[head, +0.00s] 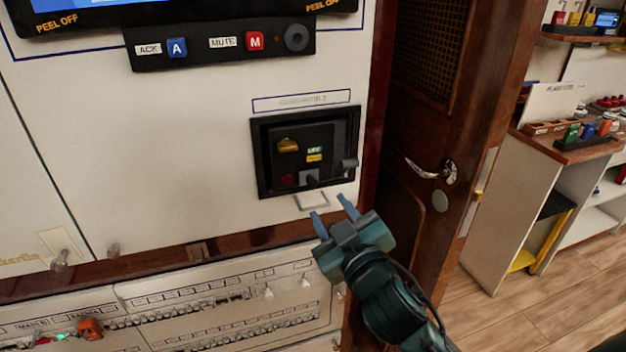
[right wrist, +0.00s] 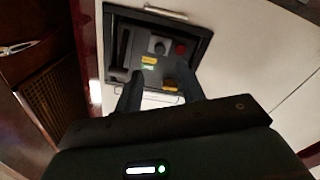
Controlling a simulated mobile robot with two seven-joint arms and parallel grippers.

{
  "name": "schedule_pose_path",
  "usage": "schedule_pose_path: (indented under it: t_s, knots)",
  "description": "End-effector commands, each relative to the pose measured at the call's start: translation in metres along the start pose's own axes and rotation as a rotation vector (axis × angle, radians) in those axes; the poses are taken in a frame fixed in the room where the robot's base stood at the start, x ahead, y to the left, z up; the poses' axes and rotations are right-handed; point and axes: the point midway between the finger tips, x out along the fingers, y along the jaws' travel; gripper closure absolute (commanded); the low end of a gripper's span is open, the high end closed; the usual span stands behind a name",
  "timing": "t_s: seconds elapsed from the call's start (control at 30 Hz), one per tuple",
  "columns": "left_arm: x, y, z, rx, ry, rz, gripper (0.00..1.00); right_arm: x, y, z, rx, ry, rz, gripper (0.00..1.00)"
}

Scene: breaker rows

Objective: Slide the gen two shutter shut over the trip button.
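The gen two breaker (head: 263,160) is a black framed unit recessed in the white panel; its label is too blurred to read surely. At its lower left, the red trip button (head: 287,181) shows uncovered. A grey piece with a dark knob (head: 310,179), apparently the shutter, sits just right of the button. In the right wrist view the red button (right wrist: 181,48) and the grey knobbed piece (right wrist: 158,46) appear side by side, upside down. My right gripper (head: 332,213) is open and empty, with its fingers pointing at the panel just below the unit. My left gripper is out of view.
A yellow handle (head: 288,145) and a grey lever (head: 350,165) are on the unit. A metal bracket (head: 311,201) lies below it. A wooden door (head: 440,130) with a handle stands right. A lower breaker row (head: 180,318) runs beneath.

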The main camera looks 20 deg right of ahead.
Motion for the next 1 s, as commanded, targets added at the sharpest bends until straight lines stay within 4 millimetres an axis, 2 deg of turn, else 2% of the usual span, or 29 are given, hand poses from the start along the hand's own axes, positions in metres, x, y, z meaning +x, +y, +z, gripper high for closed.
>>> schedule_pose_path:
  t_s: [0.03,0.2,0.4,0.6,0.83,1.0]
  knots:
    - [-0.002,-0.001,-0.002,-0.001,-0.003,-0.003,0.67,0.013,0.002,-0.003,-0.001,0.002,0.003,0.61]
    - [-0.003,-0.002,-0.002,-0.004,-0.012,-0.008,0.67,0.047,0.001,-0.002,0.0,0.0,0.0,0.61]
    - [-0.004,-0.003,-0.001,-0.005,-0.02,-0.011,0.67,0.075,0.001,-0.002,0.002,0.001,0.0,0.61]
    - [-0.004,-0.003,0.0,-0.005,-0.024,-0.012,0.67,0.085,0.0,-0.001,0.001,0.0,-0.001,0.61]
    - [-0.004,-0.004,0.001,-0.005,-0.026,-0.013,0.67,0.085,0.0,0.0,0.002,0.0,-0.001,0.61]
    - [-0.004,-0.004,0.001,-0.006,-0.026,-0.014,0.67,0.085,0.0,0.0,0.002,0.0,-0.001,0.74]
